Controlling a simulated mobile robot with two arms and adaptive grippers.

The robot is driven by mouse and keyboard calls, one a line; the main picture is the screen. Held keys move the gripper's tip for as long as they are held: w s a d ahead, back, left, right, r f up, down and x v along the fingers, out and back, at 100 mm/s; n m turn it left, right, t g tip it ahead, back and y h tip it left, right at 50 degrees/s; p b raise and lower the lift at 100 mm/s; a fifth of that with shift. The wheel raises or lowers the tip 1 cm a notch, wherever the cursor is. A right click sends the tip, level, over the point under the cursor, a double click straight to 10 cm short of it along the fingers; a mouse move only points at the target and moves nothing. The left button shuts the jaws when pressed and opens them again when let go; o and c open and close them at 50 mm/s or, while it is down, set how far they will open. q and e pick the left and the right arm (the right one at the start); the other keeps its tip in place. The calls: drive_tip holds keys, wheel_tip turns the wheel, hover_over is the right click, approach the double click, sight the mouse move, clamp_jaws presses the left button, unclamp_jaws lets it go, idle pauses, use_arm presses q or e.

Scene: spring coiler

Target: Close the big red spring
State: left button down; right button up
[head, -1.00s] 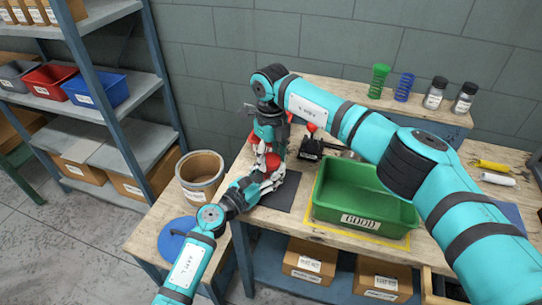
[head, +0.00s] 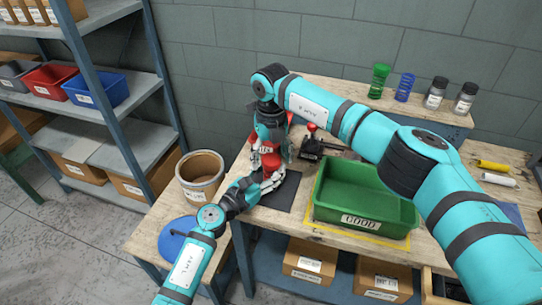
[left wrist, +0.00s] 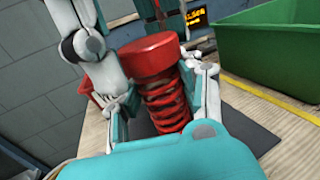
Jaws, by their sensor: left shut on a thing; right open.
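The big red spring (left wrist: 165,98) stands upright on a dark mat in the left wrist view, with a thick red disc (left wrist: 150,52) at its top. In the head view the red parts (head: 270,161) are partly hidden by my grippers. My left gripper (head: 270,182) is shut on the spring, with a finger on either side of its coils in the left wrist view. My right gripper (head: 268,138) is open, pointing down right above and beside the red top. Part of it shows at the upper left of the left wrist view (left wrist: 92,50).
A green bin (head: 362,203) labelled GOOD stands right of the mat (head: 283,192). Behind is a red-knobbed lever device (head: 311,143). A green spring (head: 379,80), blue spring (head: 404,87) and jars stand on the back shelf. A round tub (head: 200,176) is at left.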

drive_tip(key=shift+r, duration=0.1)
drive_tip(key=shift+r, duration=2.15)
drive_tip(key=shift+c, duration=0.4)
drive_tip(key=n, duration=0.2)
drive_tip(key=r+n, duration=0.1)
drive_tip(key=n, duration=0.1)
drive_tip(key=shift+r+n, duration=0.2)
drive_tip(key=shift+n, duration=0.1)
drive_tip(key=n, duration=0.1)
drive_tip(key=r+n, duration=0.1)
drive_tip(key=n, duration=0.3)
drive_tip(key=shift+r, duration=0.3)
drive_tip(key=shift+f, duration=0.1)
drive_tip(key=shift+f, duration=3.95)
drive_tip(key=shift+c, duration=0.2)
